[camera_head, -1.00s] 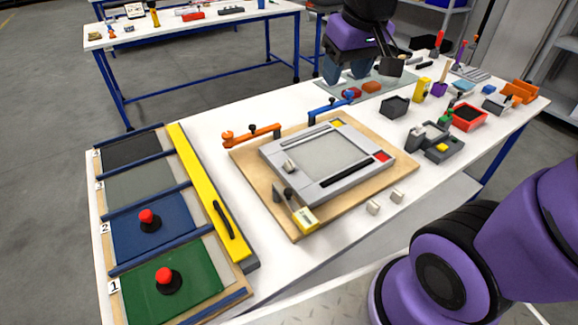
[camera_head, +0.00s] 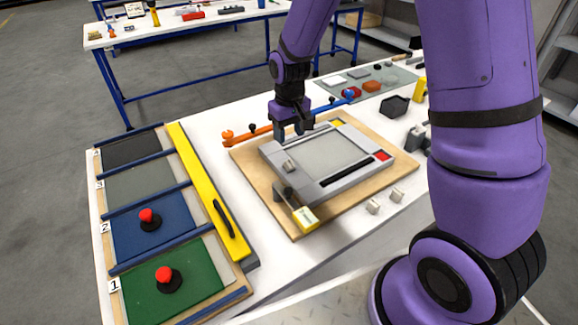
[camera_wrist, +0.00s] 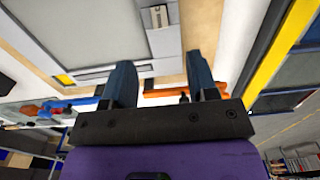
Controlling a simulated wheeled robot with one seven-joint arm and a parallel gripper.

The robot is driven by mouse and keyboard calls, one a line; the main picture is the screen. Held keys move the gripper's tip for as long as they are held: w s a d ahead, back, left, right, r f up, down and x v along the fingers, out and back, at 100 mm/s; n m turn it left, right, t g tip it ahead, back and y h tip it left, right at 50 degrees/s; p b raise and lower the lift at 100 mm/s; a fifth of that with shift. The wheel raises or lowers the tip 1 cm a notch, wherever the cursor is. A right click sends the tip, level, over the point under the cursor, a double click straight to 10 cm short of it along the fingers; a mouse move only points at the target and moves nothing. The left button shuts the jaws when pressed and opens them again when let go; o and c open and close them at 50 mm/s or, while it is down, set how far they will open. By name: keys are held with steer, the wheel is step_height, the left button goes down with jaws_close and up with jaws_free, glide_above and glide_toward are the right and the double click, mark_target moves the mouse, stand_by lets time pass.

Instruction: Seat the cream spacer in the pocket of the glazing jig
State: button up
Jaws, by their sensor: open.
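The glazing jig (camera_head: 345,187) is a grey frame around a pale panel, on a wooden board. A small cream block (camera_head: 289,166), which looks like the spacer, sits on the jig's left rail; in the wrist view the block (camera_wrist: 158,17) lies on the grey rail beyond the fingers. I cannot make out whether it is in a pocket. Two more small pale blocks, one left (camera_head: 373,207) and one right (camera_head: 397,196), lie on the table in front of the board. My gripper (camera_head: 293,134) is open and empty, pointing down above the jig's back left corner; its fingers (camera_wrist: 161,78) are apart.
An orange clamp (camera_head: 250,135) and a blue clamp (camera_head: 333,104) stand at the board's back edge. A yellow-tagged lever (camera_head: 303,215) is at the front left corner. A yellow bar (camera_head: 212,195) and coloured panels with red knobs lie left. A dark bin (camera_head: 395,106) stands behind right.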

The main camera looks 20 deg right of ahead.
mark_target(289, 161)
steer(key=shift+w+f, duration=0.15)
steer(key=shift+f, duration=5.35)
jaws_close()
steer(key=shift+r, duration=0.1)
